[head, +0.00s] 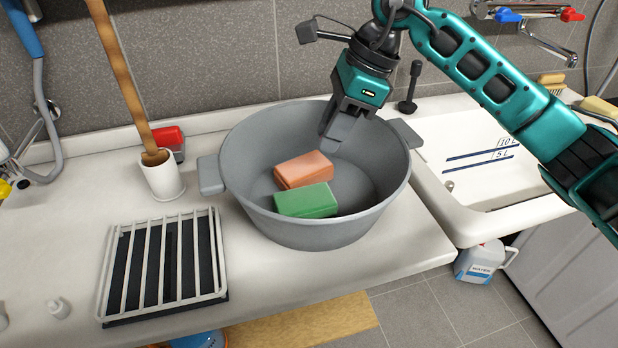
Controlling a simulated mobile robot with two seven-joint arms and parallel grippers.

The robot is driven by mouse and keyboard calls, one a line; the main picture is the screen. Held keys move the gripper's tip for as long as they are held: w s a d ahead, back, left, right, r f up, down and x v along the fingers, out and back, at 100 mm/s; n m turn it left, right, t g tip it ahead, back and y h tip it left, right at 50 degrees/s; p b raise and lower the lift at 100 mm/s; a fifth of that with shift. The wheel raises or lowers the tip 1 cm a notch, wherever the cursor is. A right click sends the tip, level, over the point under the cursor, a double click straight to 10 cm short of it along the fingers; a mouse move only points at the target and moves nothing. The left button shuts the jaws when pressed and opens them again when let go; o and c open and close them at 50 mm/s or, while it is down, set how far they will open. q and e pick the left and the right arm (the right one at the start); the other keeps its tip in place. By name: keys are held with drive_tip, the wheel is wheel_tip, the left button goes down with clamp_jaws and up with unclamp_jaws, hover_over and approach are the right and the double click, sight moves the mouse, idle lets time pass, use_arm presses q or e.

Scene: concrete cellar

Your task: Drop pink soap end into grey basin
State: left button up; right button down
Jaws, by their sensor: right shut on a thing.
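The grey basin (265,228) stands on the white counter in the middle of the head view. An orange-pink soap bar (303,169) and a green soap bar (306,201) lie inside it, close together. My right gripper (333,142) points down into the basin from the back right, its fingertips below the rim and near the orange-pink bar's far edge. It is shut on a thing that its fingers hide. I cannot make out a separate pink soap end. My left gripper is not in view.
A slatted rack (163,262) and a white cup (161,178) holding a wooden stick stand left of the basin. A red block (170,140) lies behind the cup. A white sink (480,170) is on the right, with a tap (530,14) above.

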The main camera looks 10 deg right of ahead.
drive_tip(key=c, duration=0.8)
unclamp_jaws()
drive_tip(key=v, duration=1.3)
drive_tip(key=shift+a+r, duration=0.1)
